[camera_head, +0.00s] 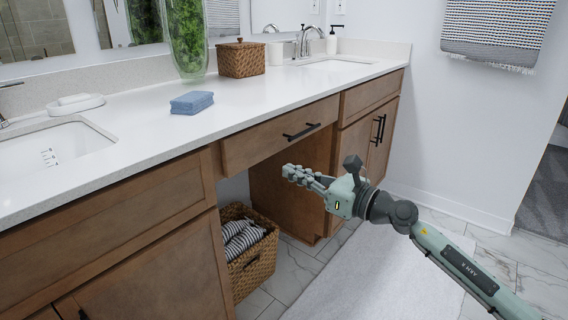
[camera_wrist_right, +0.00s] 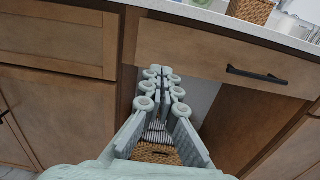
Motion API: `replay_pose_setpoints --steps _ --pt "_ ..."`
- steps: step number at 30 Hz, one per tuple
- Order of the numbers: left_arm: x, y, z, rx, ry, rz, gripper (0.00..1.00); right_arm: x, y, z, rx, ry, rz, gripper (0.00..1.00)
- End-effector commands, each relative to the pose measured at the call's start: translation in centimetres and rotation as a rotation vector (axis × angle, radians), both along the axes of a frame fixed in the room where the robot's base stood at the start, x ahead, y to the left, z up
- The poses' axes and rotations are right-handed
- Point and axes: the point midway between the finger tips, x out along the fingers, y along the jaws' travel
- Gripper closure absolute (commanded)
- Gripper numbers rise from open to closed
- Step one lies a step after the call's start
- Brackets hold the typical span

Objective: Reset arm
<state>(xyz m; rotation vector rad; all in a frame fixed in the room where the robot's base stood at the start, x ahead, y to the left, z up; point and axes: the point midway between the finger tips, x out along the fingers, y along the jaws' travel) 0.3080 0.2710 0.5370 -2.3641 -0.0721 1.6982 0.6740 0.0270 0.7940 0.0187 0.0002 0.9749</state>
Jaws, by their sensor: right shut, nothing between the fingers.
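My right arm comes in from the lower right in the head view. Its right gripper (camera_head: 290,172) is in front of the vanity's open knee space, below the drawer. In the right wrist view the fingers of the right gripper (camera_wrist_right: 160,85) lie close together, shut and empty. A wicker basket with striped towels shows behind and between the finger links in that view. My left gripper is not in either view.
The wooden vanity (camera_head: 130,235) runs along the wall, with a drawer handle (camera_head: 301,132) close to my gripper. The wicker basket (camera_head: 256,264) stands on the floor below. On the white counter are a blue sponge-like block (camera_head: 192,102), a lidded basket (camera_head: 241,60) and a glass vase (camera_head: 187,40).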

Motion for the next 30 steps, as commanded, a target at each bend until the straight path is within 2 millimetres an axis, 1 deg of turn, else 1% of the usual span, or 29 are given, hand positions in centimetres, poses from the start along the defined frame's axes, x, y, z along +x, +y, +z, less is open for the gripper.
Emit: replay_pose_setpoints --steps 2,4,5,7,8,9,11,12,14,15,17,18,20,21,23,24,26,27,28,30 --pt "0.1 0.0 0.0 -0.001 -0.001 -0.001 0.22 -0.3 -0.4 0.4 0.088 0.049 -0.025 1.0" --pt "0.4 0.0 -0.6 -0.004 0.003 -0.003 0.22 -0.3 -1.4 1.0 0.255 0.143 -0.08 1.0" --pt "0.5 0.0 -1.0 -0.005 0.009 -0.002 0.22 -0.2 -2.2 1.2 0.353 0.2 -0.116 1.0" --pt "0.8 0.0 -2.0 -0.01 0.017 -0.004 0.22 0.2 -5.3 0.9 0.628 0.366 -0.229 1.0" --pt "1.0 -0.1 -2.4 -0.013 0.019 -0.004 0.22 0.4 -7.1 0.1 0.758 0.448 -0.29 1.0" --pt "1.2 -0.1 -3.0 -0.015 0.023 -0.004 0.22 0.4 -9.9 -1.3 0.933 0.558 -0.38 1.0" --pt "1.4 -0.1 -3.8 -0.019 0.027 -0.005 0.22 0.1 -13.6 -4.1 1.15 0.693 -0.504 1.0" --pt "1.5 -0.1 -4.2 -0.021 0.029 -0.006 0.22 -0.4 -15.9 -6.2 1.274 0.771 -0.584 1.0" --pt "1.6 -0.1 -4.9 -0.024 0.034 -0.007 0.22 -1.7 -18.8 -9.5 1.441 0.875 -0.702 1.0" --pt "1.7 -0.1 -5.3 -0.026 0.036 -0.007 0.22 -2.8 -20.6 -11.8 1.543 0.937 -0.781 1.0" --pt "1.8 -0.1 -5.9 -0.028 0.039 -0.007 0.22 -4.9 -22.9 -15.3 1.684 1.019 -0.902 1.0" --pt "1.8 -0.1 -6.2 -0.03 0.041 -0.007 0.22 -6.5 -24.2 -17.6 1.772 1.07 -0.983 1.0" --pt "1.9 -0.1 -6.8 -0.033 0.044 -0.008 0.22 -9.2 -25.9 -20.9 1.896 1.137 -1.108 1.0" --pt "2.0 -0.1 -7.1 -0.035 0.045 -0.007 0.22 -11.3 -26.8 -23.0 1.975 1.177 -1.194 1.0" --pt "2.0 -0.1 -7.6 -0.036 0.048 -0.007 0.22 -14.7 -28.0 -25.9 2.085 1.228 -1.327 1.0" --pt "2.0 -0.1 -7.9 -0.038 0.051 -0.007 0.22 -17.1 -28.6 -27.7 2.153 1.258 -1.417 1.0" --pt "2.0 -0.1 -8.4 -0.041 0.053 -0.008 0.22 -20.7 -29.2 -30.1 2.246 1.292 -1.553 1.0" --pt "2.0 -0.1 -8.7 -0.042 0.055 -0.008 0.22 -23.0 -29.5 -31.4 2.3 1.309 -1.639 1.0" --pt "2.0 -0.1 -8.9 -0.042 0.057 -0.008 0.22 -24.8 -29.6 -32.3 -2.284 -1.289 1.665 1.0" --pt "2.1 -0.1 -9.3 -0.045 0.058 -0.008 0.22 -28.3 -29.8 -33.8 -2.168 -1.201 1.651 1.0"
